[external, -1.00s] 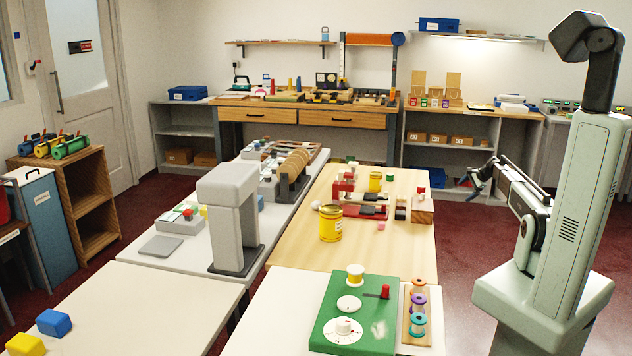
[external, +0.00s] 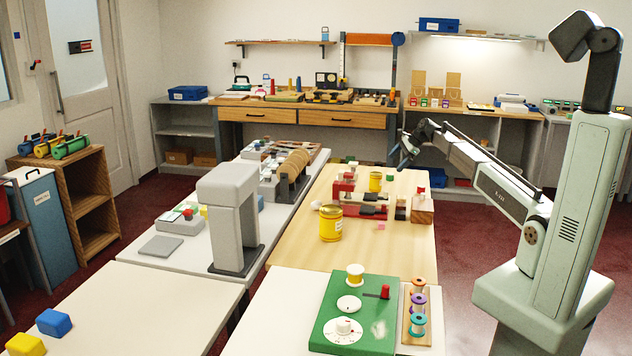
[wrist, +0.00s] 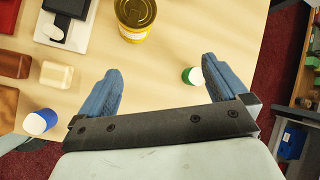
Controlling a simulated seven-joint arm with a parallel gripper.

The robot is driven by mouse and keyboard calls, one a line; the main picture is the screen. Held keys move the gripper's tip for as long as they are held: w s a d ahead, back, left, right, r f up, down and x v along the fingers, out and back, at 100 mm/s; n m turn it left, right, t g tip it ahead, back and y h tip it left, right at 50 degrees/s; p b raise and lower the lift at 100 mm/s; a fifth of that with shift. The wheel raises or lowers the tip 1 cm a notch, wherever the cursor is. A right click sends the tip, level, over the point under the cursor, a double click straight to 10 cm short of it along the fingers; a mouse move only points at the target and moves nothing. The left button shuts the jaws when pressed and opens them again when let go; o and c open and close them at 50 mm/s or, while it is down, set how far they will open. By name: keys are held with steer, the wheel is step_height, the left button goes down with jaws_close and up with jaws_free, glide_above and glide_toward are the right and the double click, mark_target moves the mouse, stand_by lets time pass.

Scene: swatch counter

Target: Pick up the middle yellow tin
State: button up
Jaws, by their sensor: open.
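Two yellow tins show in the external view on the wooden table. A larger one (external: 331,224) stands upright nearer the camera, and a smaller one (external: 375,182) stands farther back. Which of them counts as the middle one is not clear. In the wrist view, one upright yellow tin with a gold lid (wrist: 135,30) stands beyond my fingers at the top, partly cut off by the frame edge. My gripper (external: 403,157) is raised near the far right of the table. In the wrist view its blue fingers (wrist: 160,75) are spread with nothing held between them.
A green-and-white cylinder (wrist: 192,76) stands close to the right finger. A blue-and-white cylinder (wrist: 40,121) and wooden blocks (wrist: 56,76) lie to the left. Red and dark fixtures (external: 365,210) crowd the table behind the larger tin. Bare tabletop shows in front.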

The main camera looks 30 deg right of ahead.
steer(key=s+a+r+g, duration=0.1)
steer(key=a+r, duration=0.3)
steer(key=a, duration=1)
steer(key=n+g+h, duration=0.1)
steer(key=n+g, duration=0.1)
steer(key=g, duration=0.2)
glide_toward(330, 217)
steer(key=w+d+r, duration=0.1)
steer(key=w+d, duration=0.2)
steer(key=shift+r, duration=0.4)
steer(key=shift+s+a+f, duration=0.1)
steer(key=shift+a+f, duration=0.1)
steer(key=shift+f, duration=0.05)
steer(key=shift+d+x, duration=0.15)
steer(key=shift+x, duration=3.15)
steer(key=shift+d+x, duration=0.1)
steer(key=shift+x, duration=3.2)
steer(key=shift+f, duration=0.1)
steer(key=c, duration=1.2)
